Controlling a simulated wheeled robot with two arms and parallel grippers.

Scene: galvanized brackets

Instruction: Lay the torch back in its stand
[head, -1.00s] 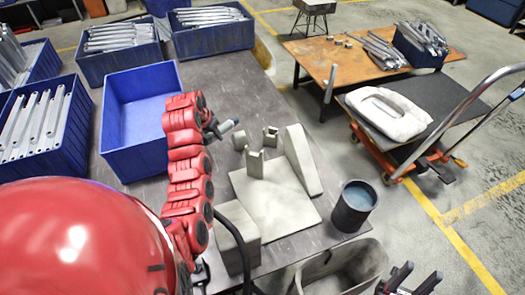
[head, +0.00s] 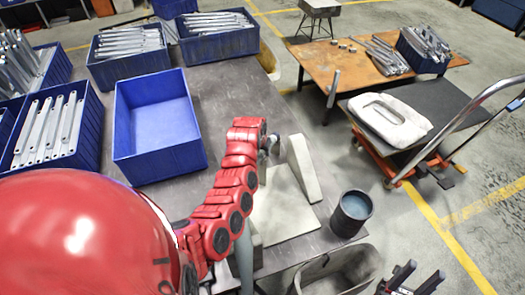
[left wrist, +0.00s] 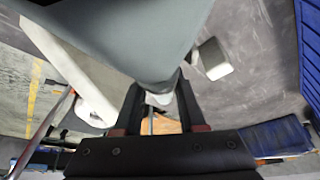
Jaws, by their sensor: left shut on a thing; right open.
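My left gripper (head: 268,146) is shut on the torch, above the back part of the pale plate (head: 283,213). In the head view the arm and gripper hide most of the torch. In the left wrist view a large grey-green body (left wrist: 125,35), seemingly the torch, fills the top, close to the fingers (left wrist: 160,104). The stand's notched posts are hidden behind my left arm in the head view. A small pale block (left wrist: 212,60) shows in the left wrist view; I cannot tell if it is a post. My right gripper (head: 412,281) is open and empty at the bottom right.
A pale wedge (head: 303,170) stands upright beside the plate, close right of my left gripper. A dark cup (head: 352,212) stands at the table's right edge, with an open bin (head: 300,284) below. An empty blue bin (head: 128,150) stands left of the arm.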

